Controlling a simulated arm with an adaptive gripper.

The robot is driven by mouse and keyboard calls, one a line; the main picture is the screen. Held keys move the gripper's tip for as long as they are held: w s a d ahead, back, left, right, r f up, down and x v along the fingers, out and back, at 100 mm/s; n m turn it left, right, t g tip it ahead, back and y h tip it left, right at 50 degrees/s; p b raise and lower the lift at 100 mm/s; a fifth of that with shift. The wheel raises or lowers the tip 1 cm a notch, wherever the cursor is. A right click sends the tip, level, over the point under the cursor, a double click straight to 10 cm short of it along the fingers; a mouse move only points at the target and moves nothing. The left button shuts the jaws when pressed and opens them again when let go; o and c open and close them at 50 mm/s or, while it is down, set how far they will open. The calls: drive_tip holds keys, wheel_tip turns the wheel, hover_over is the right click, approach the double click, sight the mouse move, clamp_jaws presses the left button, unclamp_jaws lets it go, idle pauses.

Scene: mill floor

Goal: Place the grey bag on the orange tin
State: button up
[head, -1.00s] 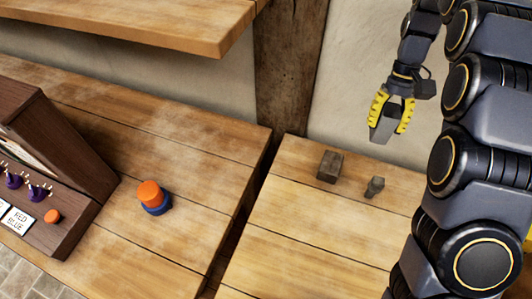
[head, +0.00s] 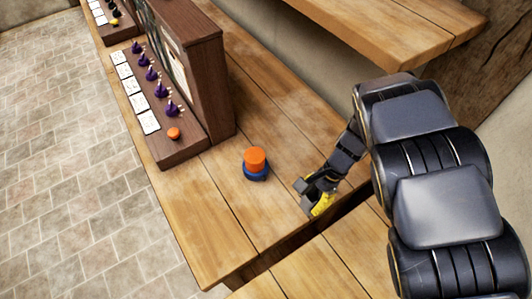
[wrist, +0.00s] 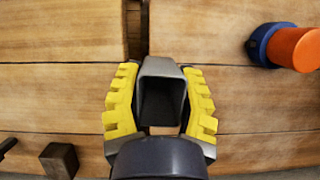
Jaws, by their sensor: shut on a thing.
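The orange tin (head: 255,157) stands upright on a blue round base (head: 256,173) on the wooden table, right of the dark wooden cabinet. In the wrist view the tin (wrist: 296,48) is at the upper right, apart from my gripper. My gripper (head: 318,204) is to the right of the tin, near the gap between the two tables. In the wrist view its yellow fingers are shut on the grey bag (wrist: 162,67), which looks like a hollow, open-ended sleeve. In the head view the bag is hard to make out behind the fingers.
The dark wooden cabinet (head: 185,60) has purple knobs, white cards and an orange button along its front. A wooden shelf (head: 400,30) overhangs the table at the back. A dark brown block (wrist: 60,160) shows at the wrist view's lower left. Table around the tin is clear.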

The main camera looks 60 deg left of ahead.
drive_tip(key=s+a+r+m+t+y, duration=0.1)
drive_tip(key=a+r+m, duration=0.25)
drive_tip(key=a, duration=0.25)
drive_tip(key=s+a+r+m+t+y, duration=0.1)
drive_tip(key=a+r+m+y, duration=0.15)
drive_tip(key=a+m, duration=0.35)
drive_tip(key=s+a+r+m, duration=0.2)
drive_tip(key=a+r+m, duration=0.15)
drive_tip(key=a, duration=0.35)
hover_over(252, 154)
drive_tip(key=shift+t, duration=0.3)
wheel_tip(252, 154, down, 7)
drive_tip(key=shift+r, duration=0.1)
drive_tip(key=shift+f, duration=0.2)
drive_tip(key=o, duration=1)
drive_tip(key=v, duration=1.2)
drive_tip(key=shift+d, duration=0.25)
drive_tip(key=shift+w, duration=0.1)
